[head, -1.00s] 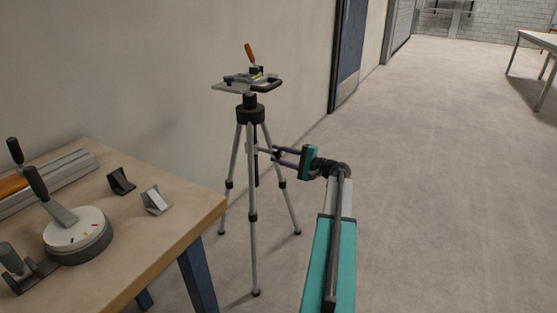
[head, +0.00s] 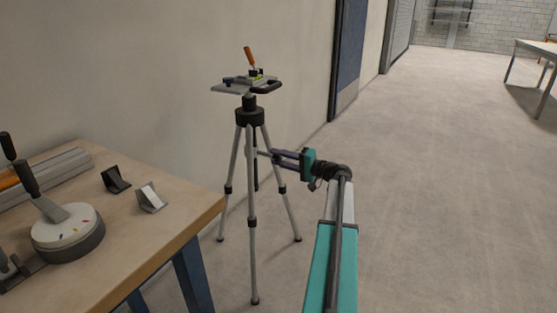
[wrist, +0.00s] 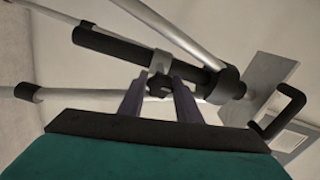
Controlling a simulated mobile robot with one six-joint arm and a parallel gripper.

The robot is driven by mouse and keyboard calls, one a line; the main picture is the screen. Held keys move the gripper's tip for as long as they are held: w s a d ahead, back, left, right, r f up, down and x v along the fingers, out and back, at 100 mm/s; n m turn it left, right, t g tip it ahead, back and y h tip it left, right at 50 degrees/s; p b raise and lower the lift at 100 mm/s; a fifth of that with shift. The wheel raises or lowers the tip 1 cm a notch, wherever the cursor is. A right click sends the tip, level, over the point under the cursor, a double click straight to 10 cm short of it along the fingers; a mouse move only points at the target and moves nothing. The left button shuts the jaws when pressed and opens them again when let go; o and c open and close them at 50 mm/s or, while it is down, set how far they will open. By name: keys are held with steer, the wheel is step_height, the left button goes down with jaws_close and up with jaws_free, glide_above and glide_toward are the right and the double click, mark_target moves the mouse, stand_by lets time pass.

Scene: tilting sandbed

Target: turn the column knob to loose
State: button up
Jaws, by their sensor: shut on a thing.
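The tripod (head: 250,190) stands upright on the floor in the middle of the head view, silver legs spread and a dark centre column between them. The column knob (wrist: 160,86) shows in the wrist view as a small dark piece beside a grey collar (wrist: 159,64) on the black column (wrist: 118,48). My gripper (head: 274,155) reaches in from the right, and in the wrist view its two purple fingers (wrist: 160,92) are shut on the knob. In the head view the knob is too small and covered to make out. Its tight or loose setting cannot be read.
A small plate (head: 235,87) with an orange-handled clamp tops the tripod. A workbench (head: 150,240) with a round dial block and two small wedges stands at the left, close to a tripod leg. The wall is behind; open floor lies right.

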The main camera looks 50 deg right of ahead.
steer(key=shift+f, duration=0.1)
steer(key=o, duration=1.1)
steer(key=shift+c, duration=0.2)
steer(key=shift+s, duration=0.15)
steer(key=p+v, duration=0.3)
steer(key=v, duration=1)
steer(key=shift+s+p, duration=0.3)
steer(key=shift+s, duration=0.05)
steer(key=shift+s, duration=0.1)
